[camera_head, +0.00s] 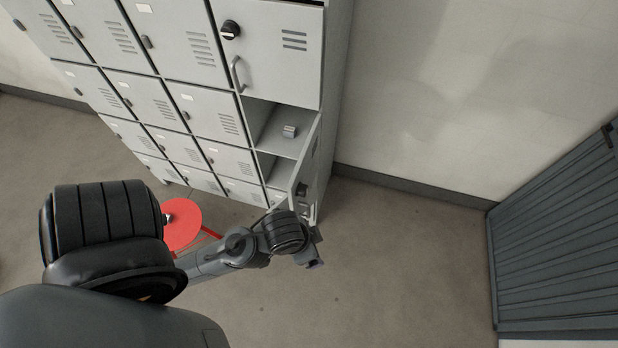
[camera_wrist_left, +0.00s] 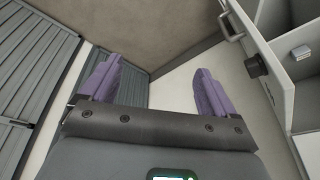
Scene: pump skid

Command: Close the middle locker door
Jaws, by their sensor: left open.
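The middle locker door (camera_head: 304,172) stands open in the head view, swung out from the right-hand column of the grey locker block and seen nearly edge-on. Its compartment (camera_head: 270,125) is exposed and holds a small light grey block (camera_head: 289,131). In the left wrist view the door (camera_wrist_left: 272,88) is at the right, with a handle (camera_wrist_left: 230,24) and a black knob (camera_wrist_left: 256,65). My left gripper (camera_head: 315,263) is just in front of the door's free edge in the head view; its fingers (camera_wrist_left: 155,86) are spread and empty in the wrist view. My right gripper is not visible.
The upper door (camera_head: 268,55) above the opening is shut. A plain wall (camera_head: 440,90) and a dark slatted panel (camera_head: 560,240) are at the right. The floor (camera_head: 400,265) between them is clear.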

